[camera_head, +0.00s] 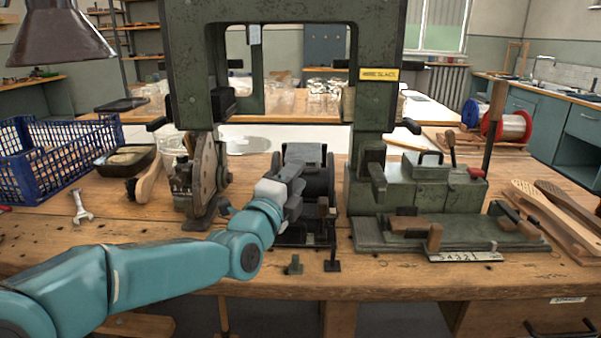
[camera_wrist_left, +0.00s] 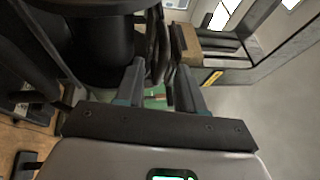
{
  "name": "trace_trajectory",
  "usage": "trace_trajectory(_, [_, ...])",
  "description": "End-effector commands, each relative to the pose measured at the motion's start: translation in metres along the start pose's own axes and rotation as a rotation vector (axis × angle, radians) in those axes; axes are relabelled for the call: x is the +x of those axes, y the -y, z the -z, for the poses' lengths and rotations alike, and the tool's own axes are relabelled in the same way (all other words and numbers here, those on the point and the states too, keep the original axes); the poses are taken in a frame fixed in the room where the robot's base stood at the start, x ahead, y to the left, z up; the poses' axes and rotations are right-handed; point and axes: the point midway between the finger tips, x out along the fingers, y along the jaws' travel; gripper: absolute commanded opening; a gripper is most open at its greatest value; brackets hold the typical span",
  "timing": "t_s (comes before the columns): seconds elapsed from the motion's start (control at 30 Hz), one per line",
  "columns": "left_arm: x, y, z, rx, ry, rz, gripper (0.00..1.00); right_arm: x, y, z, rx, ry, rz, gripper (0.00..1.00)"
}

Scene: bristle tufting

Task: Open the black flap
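A black mechanism (camera_head: 318,182) stands on the bench at the middle of the green machine. A dark flap-like plate (camera_head: 304,153) sits at its top; I cannot tell for sure that it is the black flap, or whether it is open. My left gripper (camera_head: 297,188) is in front of this mechanism and overlaps it in the head view. In the left wrist view the two fingers of my left gripper (camera_wrist_left: 160,88) stand apart, with dark machine parts beyond them and no held object visible. A large black rounded part (camera_wrist_left: 100,45) is close by at upper left. My right gripper is not in view.
The green machine frame (camera_head: 180,60) rises around the work area. A green block with levers (camera_head: 425,185) stands at right, beside wooden brush handles (camera_head: 550,215). A blue crate (camera_head: 60,160), a black tray (camera_head: 125,160) and a wrench (camera_head: 80,208) are at left.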

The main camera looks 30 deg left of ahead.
Motion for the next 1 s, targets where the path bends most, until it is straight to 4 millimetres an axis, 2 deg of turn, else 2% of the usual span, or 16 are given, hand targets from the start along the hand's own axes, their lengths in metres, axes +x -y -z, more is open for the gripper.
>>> trace_trajectory(0.1, [0.016,0.000,0.001,0.000,-0.001,0.000,0.38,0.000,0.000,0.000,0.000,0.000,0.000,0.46])
trace_trajectory(0.2, [0.023,0.000,0.001,0.000,0.000,0.001,0.38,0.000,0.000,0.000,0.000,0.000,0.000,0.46])
trace_trajectory(0.5, [0.026,0.000,0.000,0.000,0.000,0.000,0.38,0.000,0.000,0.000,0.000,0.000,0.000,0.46])
trace_trajectory(0.57, [0.026,0.000,0.000,0.000,0.000,0.000,0.19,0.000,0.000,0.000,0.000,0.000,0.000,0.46])
trace_trajectory(0.6, [0.026,0.000,0.000,0.000,0.000,0.000,0.06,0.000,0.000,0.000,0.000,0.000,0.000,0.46])
trace_trajectory(0.63, [0.026,0.000,0.000,0.000,0.000,0.000,0.00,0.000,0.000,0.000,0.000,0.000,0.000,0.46])
trace_trajectory(0.87, [0.026,0.001,0.000,-0.001,0.000,-0.003,0.00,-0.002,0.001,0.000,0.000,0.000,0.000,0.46])
trace_trajectory(1.0, [0.028,0.008,-0.001,-0.009,0.001,-0.023,0.00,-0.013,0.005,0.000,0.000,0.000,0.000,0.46])
